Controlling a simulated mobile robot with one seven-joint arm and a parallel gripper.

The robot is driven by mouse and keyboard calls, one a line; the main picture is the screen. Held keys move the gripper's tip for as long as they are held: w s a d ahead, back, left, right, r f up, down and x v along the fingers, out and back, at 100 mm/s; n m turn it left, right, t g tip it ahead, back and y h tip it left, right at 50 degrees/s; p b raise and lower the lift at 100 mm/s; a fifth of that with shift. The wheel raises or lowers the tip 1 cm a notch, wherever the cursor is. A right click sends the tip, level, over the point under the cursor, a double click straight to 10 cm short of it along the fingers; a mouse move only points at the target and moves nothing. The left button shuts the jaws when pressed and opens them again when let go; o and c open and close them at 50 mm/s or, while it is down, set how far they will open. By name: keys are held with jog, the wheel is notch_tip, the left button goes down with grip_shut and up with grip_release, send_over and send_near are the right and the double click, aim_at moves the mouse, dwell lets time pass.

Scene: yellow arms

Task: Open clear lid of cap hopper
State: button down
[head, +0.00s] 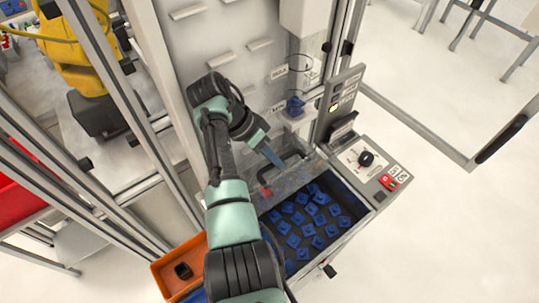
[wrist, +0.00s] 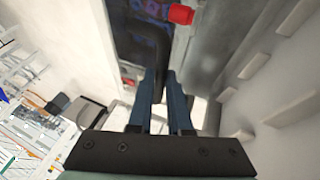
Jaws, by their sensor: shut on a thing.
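The cap hopper (head: 349,229) is a dark bin with many blue caps (head: 312,215) inside, below my arm in the head view. Its clear lid (head: 290,181) shows as a see-through panel over the back part of the bin. It looks raised at an angle, but how far is hard to tell. A black bar handle (head: 296,157) is on the lid. My gripper (head: 272,157) is at the handle, its blue fingers shut on it. In the wrist view the handle (wrist: 151,42) runs to the fingertips (wrist: 160,76); the exact contact is partly hidden.
A control panel with a black knob (head: 366,158) and red button stands right of the hopper. An orange bin (head: 178,265) is at the lower left. A grey upright panel (head: 240,65) rises behind. Metal frame posts stand at the left, with a yellow robot arm (head: 75,45) beyond.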

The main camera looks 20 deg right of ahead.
jog(key=shift+s+f, duration=0.35)
jog(key=shift+f, duration=0.05)
jog(key=c, duration=1.2)
grip_release()
jog(key=o, duration=0.4)
jog(key=shift+w, duration=0.15)
jog(key=shift+c, duration=0.2)
jog(key=shift+r, duration=0.15)
jog(key=shift+r, duration=0.1)
jog(key=shift+w+r, duration=0.1)
jog(key=shift+r, duration=0.1)
notch_tip(320, 180, up, 10)
jog(key=p, duration=0.1)
jog(key=shift+f, duration=0.25)
